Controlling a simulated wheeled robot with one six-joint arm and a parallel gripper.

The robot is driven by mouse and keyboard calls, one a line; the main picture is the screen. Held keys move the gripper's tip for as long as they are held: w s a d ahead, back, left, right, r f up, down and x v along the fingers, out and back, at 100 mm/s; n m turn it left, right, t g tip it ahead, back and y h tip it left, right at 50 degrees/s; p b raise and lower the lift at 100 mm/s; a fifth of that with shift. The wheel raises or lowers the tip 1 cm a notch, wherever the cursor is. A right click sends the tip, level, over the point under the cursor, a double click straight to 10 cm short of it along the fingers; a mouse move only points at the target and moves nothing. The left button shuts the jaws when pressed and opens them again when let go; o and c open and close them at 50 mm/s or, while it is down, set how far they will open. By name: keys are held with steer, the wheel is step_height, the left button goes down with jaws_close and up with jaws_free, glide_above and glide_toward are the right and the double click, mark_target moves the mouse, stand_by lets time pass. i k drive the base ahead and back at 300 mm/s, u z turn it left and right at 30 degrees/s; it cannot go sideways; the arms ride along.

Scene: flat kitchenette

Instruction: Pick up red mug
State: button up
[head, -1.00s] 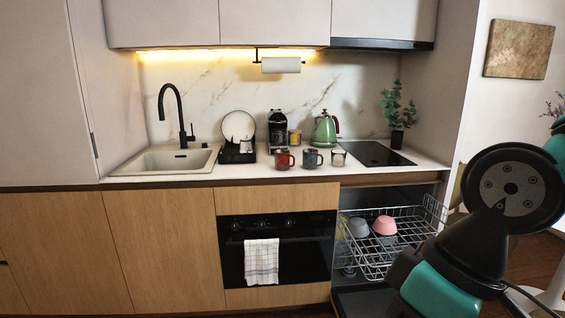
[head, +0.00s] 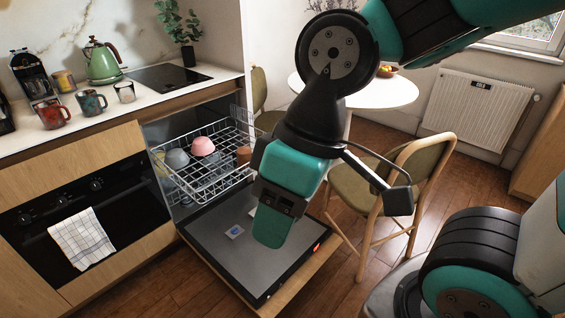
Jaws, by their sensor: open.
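The red mug (head: 51,113) stands upright on the counter at the left of the head view, near the counter's front edge. A blue-grey mug (head: 91,102) stands just to its right, and a pale cup (head: 125,92) stands further right. My gripper (head: 278,222) hangs over the open dishwasher door, well to the right of the red mug and apart from it. It is open, and I see nothing held in it. Its fingers are partly hidden by its own teal body.
The dishwasher stands open; its rack (head: 205,178) holds a grey bowl (head: 177,158), a pink bowl (head: 203,146) and a brown item. A green kettle (head: 102,63) and coffee machine (head: 31,74) stand behind the mugs. A chair (head: 385,195) and round table (head: 372,92) stand at right.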

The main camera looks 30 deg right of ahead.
mark_target(51, 115)
steer(key=u, duration=1.65)
steer(key=i, duration=3.65)
steer(key=z, duration=3.5)
